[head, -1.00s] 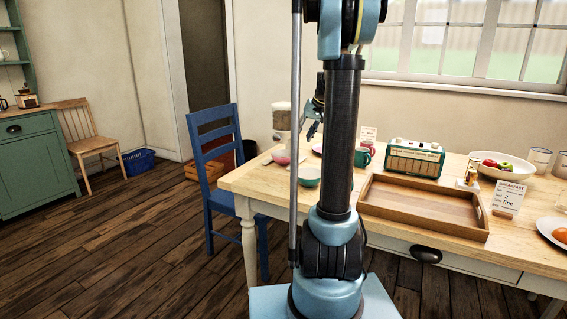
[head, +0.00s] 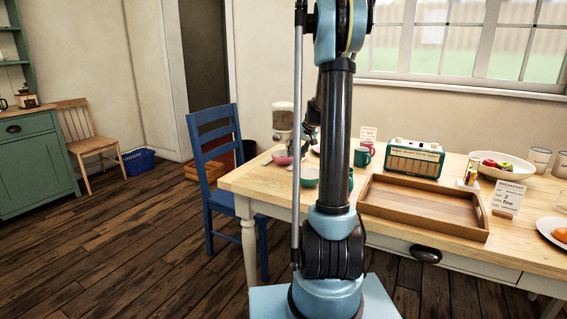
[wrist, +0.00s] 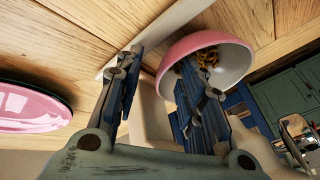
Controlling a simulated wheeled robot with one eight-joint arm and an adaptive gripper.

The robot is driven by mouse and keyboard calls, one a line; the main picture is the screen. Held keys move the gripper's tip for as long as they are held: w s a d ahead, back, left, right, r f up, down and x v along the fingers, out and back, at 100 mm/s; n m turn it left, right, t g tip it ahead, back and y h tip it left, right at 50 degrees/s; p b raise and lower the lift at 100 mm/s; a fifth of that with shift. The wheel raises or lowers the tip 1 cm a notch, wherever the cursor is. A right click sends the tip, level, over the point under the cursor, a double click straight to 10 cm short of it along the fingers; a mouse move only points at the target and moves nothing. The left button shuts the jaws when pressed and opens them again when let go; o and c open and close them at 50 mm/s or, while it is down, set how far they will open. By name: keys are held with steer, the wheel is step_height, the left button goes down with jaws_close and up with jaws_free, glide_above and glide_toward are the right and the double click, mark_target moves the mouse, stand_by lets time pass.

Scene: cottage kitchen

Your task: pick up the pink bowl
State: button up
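The pink bowl (head: 283,159) sits near the far left end of the wooden table, partly hidden by my arm in the head view. In the wrist view the pink bowl (wrist: 178,50) is at upper right, with a white inside and small golden-brown pieces in it. My gripper (wrist: 161,60) is open, its two fingers apart. The right finger overlaps the bowl's opening and the left finger is outside the bowl, so the near wall appears to lie between them. Contact cannot be told. In the head view my gripper (head: 304,143) is beside the bowl, largely hidden.
A pink plate (wrist: 32,107) lies left of my gripper in the wrist view.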

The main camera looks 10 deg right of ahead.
steer(key=shift+f, duration=0.15)
jaws_close()
